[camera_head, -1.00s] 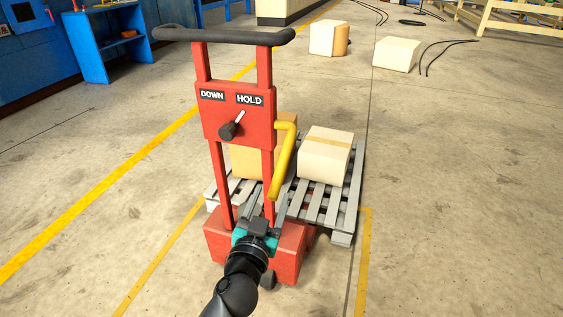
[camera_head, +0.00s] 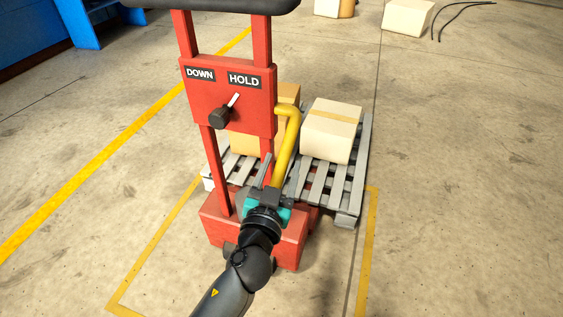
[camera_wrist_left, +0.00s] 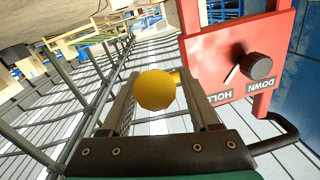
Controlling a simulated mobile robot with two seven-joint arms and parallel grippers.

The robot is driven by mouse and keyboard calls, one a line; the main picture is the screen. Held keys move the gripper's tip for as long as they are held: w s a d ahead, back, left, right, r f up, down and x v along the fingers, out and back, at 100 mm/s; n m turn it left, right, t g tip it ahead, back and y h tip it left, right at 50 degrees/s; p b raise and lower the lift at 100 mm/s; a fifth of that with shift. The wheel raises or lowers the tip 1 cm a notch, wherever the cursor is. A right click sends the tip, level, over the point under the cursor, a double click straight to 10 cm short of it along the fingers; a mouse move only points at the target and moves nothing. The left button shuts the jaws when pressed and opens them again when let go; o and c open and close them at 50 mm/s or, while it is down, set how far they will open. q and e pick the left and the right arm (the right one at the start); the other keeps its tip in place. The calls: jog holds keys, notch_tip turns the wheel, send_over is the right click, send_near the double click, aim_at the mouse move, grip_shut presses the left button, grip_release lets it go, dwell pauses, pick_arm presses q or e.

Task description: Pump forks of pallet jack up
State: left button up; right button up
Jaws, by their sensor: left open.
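The red pallet jack (camera_head: 228,90) stands upright with a black handle bar (camera_head: 215,6) on top. Its panel reads DOWN and HOLD, and the white pointer of the black knob (camera_head: 219,117) tilts toward HOLD. A bent yellow lever (camera_head: 290,135) hangs from the panel's right side. My left gripper (camera_head: 279,174) is at the lever's lower end, fingers open. In the left wrist view the lever's round yellow end (camera_wrist_left: 155,90) sits between the open fingers (camera_wrist_left: 160,106), with gaps at both sides. The right gripper is not in view.
A grey pallet (camera_head: 350,205) behind the jack carries a cardboard box (camera_head: 331,130) and a second box (camera_head: 287,93), partly hidden. More boxes (camera_head: 407,16) and black cables lie farther back. Blue shelving (camera_head: 77,22) stands at upper left. Floor at both sides is clear.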

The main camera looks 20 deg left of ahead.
pick_arm(q)
grip_shut()
dwell(0.4)
dwell(1.0)
